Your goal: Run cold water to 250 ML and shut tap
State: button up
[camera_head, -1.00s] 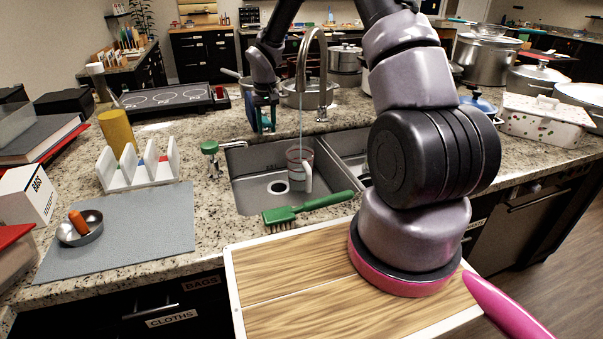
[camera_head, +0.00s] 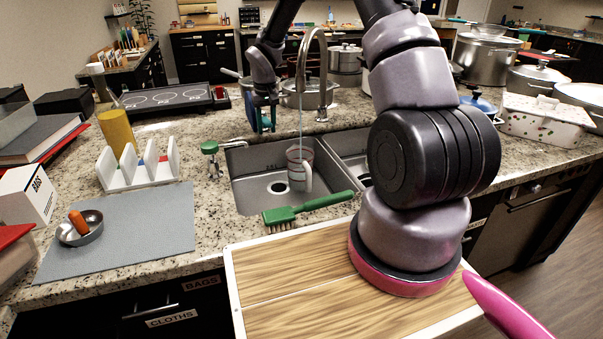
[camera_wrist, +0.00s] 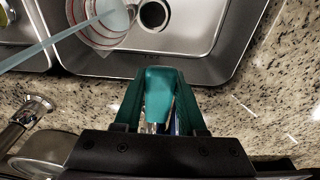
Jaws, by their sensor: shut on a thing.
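A clear measuring jug (camera_head: 299,170) with red markings stands upright in the left sink bowl under the curved tap (camera_head: 303,62). A thin stream of water (camera_head: 300,118) runs from the spout into it. The jug (camera_wrist: 103,20) also shows in the wrist view, with pale water inside; I cannot read its level against the marks. My gripper (camera_head: 262,118) is at the counter behind the sink, left of the spout. In the wrist view its teal fingers are shut on a teal tap handle (camera_wrist: 160,94), whose lower part is mostly hidden.
A green brush (camera_head: 308,208) lies at the sink's front edge. A white rack (camera_head: 138,168) and a grey mat (camera_head: 130,240) are further left. Pots (camera_head: 300,92) stand behind the tap. A wooden board (camera_head: 300,300) is in front.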

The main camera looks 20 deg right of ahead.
jog(key=shift+s+d, duration=0.1)
dwell(0.3)
jog(key=shift+f, duration=0.4)
jog(key=o, duration=1.1)
jog(key=shift+c, duration=0.2)
jog(key=shift+r, duration=0.6)
jog(key=shift+s+r, duration=0.2)
jog(key=shift+r, duration=1.25)
jog(key=shift+s+r, duration=0.15)
jog(key=shift+r, duration=1.3)
